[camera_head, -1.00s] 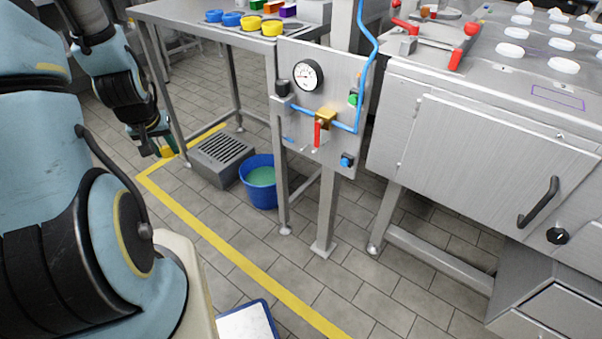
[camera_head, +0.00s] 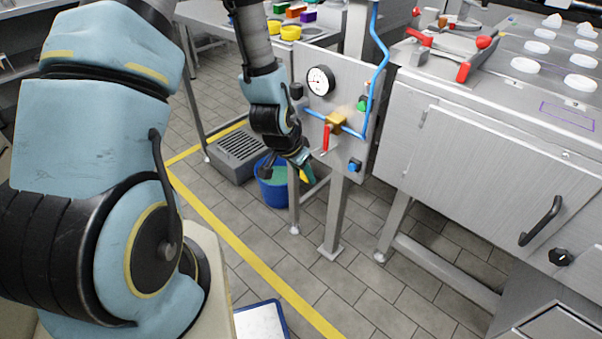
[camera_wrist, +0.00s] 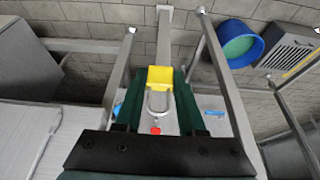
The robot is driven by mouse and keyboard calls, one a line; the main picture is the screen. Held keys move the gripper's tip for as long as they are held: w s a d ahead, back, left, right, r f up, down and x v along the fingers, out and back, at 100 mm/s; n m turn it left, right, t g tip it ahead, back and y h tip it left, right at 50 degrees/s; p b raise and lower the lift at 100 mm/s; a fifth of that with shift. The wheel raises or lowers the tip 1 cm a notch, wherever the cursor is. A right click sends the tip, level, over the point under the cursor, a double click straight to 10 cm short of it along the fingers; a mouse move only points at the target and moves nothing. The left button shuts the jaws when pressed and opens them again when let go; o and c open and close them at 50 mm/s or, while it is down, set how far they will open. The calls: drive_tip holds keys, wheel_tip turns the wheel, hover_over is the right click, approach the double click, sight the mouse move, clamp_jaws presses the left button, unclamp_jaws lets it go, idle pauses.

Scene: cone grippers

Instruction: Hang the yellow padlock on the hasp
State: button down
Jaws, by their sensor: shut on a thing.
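My gripper (camera_head: 303,167) is in front of the lower left of the upright grey panel (camera_head: 347,78) in the head view. In the wrist view its green fingers (camera_wrist: 159,100) are shut on the yellow padlock (camera_wrist: 160,77). The padlock's body is at the far end of the fingers, and its metal U-shaped shackle (camera_wrist: 150,104) points back toward the palm. In the head view only a small bit of the yellow padlock (camera_head: 304,176) shows at the fingertips. I cannot make out the hasp in either view.
The panel carries a gauge (camera_head: 320,80), a brass valve (camera_head: 336,121) with a red lever (camera_head: 326,138), a blue hose (camera_head: 378,45) and a blue button (camera_head: 355,165). A blue bucket (camera_head: 272,190) stands behind my gripper. A steel cabinet (camera_head: 480,165) stands to the right.

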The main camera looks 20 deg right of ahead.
drive_tip(key=w+d+f, duration=0.1)
drive_tip(key=w+d, duration=0.2)
drive_tip(key=d, duration=0.3)
drive_tip(key=shift+w+f+b, duration=0.15)
drive_tip(key=shift+w+b, duration=0.1)
drive_tip(key=shift+b, duration=0.15)
idle(0.4)
drive_tip(key=shift+d, duration=0.15)
idle(0.5)
drive_tip(key=shift+c, duration=2.1)
unclamp_jaws()
